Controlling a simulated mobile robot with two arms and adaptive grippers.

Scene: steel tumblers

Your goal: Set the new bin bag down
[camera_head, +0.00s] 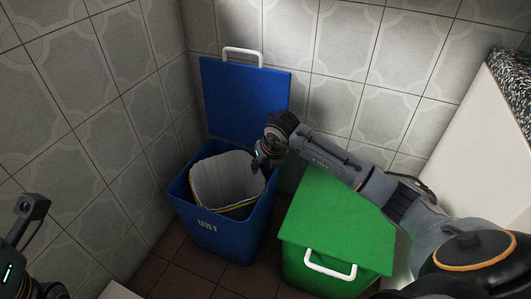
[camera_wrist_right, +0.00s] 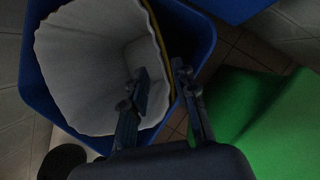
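The new bin bag (camera_head: 228,175) is whitish with a yellow-edged rim. It stands open-mouthed inside the open blue bin (camera_head: 222,235), its upper part showing above the bin's front rim. Its bottom is hidden in the head view. My right gripper (camera_head: 261,163) is at the right side of the bag's mouth. My left gripper (camera_head: 30,210) shows only partly at the lower left edge.
The blue lid (camera_head: 240,100) with a white handle stands raised against the tiled wall. A green bin (camera_head: 335,230) with a closed lid stands to the right, below my right arm. A pale cabinet with a speckled top (camera_head: 512,75) is at the far right.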

